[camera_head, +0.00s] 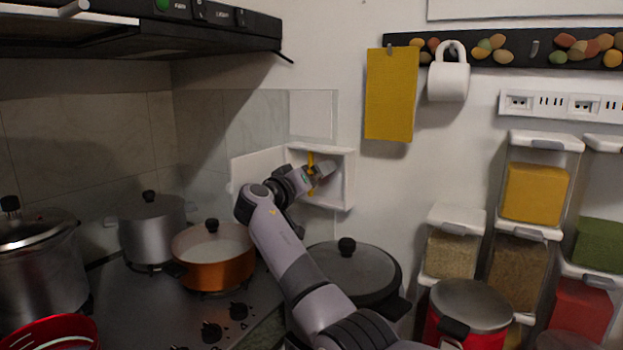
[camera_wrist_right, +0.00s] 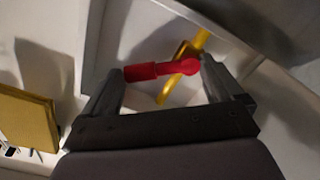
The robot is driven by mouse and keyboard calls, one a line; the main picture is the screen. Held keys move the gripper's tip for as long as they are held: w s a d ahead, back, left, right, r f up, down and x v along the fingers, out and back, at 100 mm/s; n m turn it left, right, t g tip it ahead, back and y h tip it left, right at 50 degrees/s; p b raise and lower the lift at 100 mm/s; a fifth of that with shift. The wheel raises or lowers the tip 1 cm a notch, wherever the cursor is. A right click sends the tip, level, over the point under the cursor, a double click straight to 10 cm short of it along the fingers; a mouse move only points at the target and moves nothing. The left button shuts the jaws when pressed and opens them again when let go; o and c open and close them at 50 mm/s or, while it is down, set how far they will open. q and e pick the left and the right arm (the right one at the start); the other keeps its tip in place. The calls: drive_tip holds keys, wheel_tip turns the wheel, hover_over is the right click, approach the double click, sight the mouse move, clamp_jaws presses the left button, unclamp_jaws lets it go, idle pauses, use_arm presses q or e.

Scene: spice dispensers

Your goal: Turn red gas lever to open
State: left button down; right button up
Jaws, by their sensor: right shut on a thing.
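The red gas lever (camera_wrist_right: 160,69) sits on a yellow gas pipe (camera_wrist_right: 190,58) in the right wrist view. The pipe also shows in the head view (camera_head: 310,159), inside a small white wall box (camera_head: 347,180). My right gripper (camera_head: 324,171) reaches into this box. In the right wrist view my right gripper (camera_wrist_right: 162,78) has its two fingers at opposite ends of the red lever and is shut on it. The lever lies roughly across the gap between the fingers. In the head view the gripper mostly hides the lever. My left gripper is not in view.
The box's white door (camera_head: 258,166) stands open on the left. Below are an orange pot (camera_head: 214,270), a grey pot (camera_head: 151,235) and a dark lidded pan (camera_head: 353,272). A yellow cloth (camera_head: 390,95) and white mug (camera_head: 448,80) hang to the right. Spice dispensers (camera_head: 535,193) line the right wall.

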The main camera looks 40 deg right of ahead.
drive_tip(key=shift+d, duration=0.1)
drive_tip(key=o, duration=1.1)
drive_tip(key=shift+o, duration=0.2)
drive_tip(key=shift+s, duration=0.1)
